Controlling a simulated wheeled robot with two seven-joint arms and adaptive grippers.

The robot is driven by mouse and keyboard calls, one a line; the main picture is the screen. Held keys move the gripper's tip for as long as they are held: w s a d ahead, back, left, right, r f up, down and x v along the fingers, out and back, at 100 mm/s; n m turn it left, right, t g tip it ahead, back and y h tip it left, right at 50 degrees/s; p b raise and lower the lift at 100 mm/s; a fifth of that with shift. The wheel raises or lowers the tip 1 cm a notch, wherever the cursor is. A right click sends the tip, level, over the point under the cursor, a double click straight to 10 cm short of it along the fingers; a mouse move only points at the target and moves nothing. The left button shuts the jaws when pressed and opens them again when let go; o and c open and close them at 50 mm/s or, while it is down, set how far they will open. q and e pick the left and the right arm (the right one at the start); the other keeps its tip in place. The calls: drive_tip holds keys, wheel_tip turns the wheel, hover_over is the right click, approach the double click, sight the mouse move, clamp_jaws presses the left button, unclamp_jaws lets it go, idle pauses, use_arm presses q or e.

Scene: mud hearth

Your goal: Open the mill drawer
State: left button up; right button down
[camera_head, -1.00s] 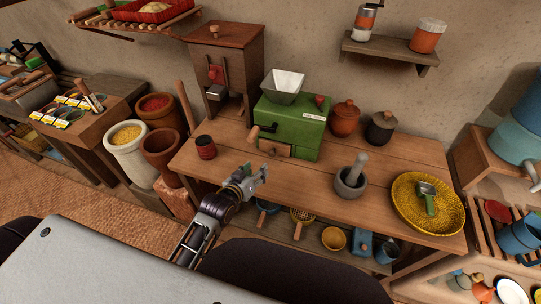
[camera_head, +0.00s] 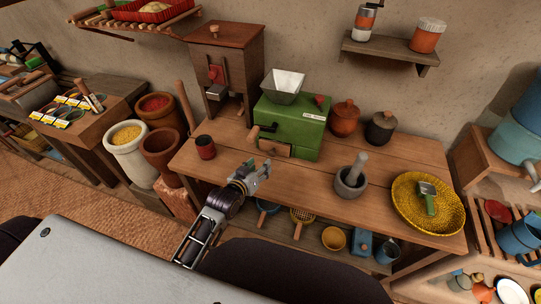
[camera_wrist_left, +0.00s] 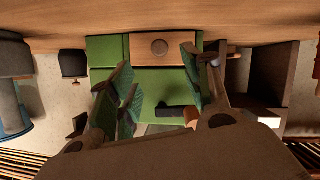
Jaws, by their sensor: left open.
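The green mill (camera_head: 300,122) stands on the wooden table with a pale metal hopper (camera_head: 285,87) on top. Its wooden drawer (camera_head: 276,150) sits low in the front face and looks closed. In the left wrist view, which is upside down, the drawer front (camera_wrist_left: 143,48) shows its round knob (camera_wrist_left: 159,47) between my fingers. My left gripper (camera_head: 262,170) is just in front of the drawer. Its jaws in the left wrist view (camera_wrist_left: 158,75) are open and empty, one finger to each side of the drawer. The mill's crank (camera_head: 255,132) has a wooden handle. My right gripper is not in view.
A dark red cup (camera_head: 205,147) stands left of the gripper. A stone mortar (camera_head: 350,183) and a yellow woven tray (camera_head: 405,210) are to the right. Two lidded pots (camera_head: 345,118) are beside the mill. The tabletop before the mill is mostly clear.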

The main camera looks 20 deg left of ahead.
sight(271, 154)
use_arm(q)
drive_tip(key=shift+x, duration=0.8)
drive_tip(key=shift+w+d+f, duration=0.1)
drive_tip(key=shift+w+f, duration=0.15)
drive_tip(key=shift+w, duration=0.4)
drive_tip(key=shift+w+d+f, duration=0.1)
drive_tip(key=shift+w+f, duration=0.15)
drive_tip(key=shift+w, duration=0.4)
drive_tip(key=shift+w+d+f, duration=0.1)
drive_tip(key=shift+w+f, duration=0.15)
drive_tip(key=shift+w, duration=0.4)
drive_tip(key=shift+w+f, duration=0.15)
drive_tip(key=shift+w, duration=0.2)
drive_tip(key=shift+x, duration=1.05)
drive_tip(key=shift+w+d+f, duration=0.1)
drive_tip(key=shift+w+f, duration=0.15)
drive_tip(key=shift+w, duration=0.35)
drive_tip(key=shift+w+f, duration=0.1)
drive_tip(key=shift+w, duration=0.15)
drive_tip(key=shift+w+d+f+b, duration=0.1)
drive_tip(key=shift+w+b, duration=0.2)
drive_tip(key=shift+w, duration=0.05)
drive_tip(key=shift+c, duration=0.9)
clamp_jaws()
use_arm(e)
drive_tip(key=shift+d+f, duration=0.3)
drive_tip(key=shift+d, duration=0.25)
